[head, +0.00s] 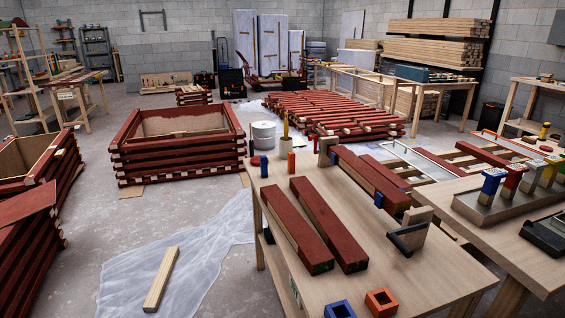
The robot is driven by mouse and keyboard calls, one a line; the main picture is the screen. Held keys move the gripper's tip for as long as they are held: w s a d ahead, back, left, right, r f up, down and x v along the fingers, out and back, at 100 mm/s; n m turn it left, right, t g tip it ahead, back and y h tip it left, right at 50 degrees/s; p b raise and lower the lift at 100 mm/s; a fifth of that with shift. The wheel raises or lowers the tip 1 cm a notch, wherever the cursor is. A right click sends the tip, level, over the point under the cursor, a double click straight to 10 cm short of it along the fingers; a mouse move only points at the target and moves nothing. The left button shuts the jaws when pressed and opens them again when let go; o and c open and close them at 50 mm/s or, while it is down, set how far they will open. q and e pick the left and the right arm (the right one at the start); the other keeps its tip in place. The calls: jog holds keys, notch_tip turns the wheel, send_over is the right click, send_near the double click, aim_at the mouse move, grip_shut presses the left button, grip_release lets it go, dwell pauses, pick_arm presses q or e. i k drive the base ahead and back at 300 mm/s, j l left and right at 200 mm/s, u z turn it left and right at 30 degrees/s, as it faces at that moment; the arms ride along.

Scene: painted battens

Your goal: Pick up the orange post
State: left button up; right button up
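A small upright orange post (291,163) stands at the far left corner of the wooden table (345,275). A similar blue post (264,166) stands just left of it, apart from it. Near the table's front edge sit a square orange holder (382,302) and a square blue holder (339,309), both hollow on top. Neither of my grippers shows in the head view.
Two dark red battens (327,225) lie on the table, with more red timber (370,178) and a wood block with a black part (408,236) to the right. A second bench (525,245) with coloured-handled tools stands right. A pale plank (162,278) lies on floor sheeting.

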aim_at(291, 155)
jog(key=i+j, duration=0.2)
jog(key=j, duration=0.15)
jog(key=i+j+z, duration=0.1)
jog(key=j, duration=0.25)
jog(key=i+j+z, duration=0.1)
jog(key=i+j, duration=0.4)
jog(key=j, duration=0.2)
jog(key=i+j+z, duration=0.1)
jog(key=j, duration=0.3)
jog(key=i, duration=0.1)
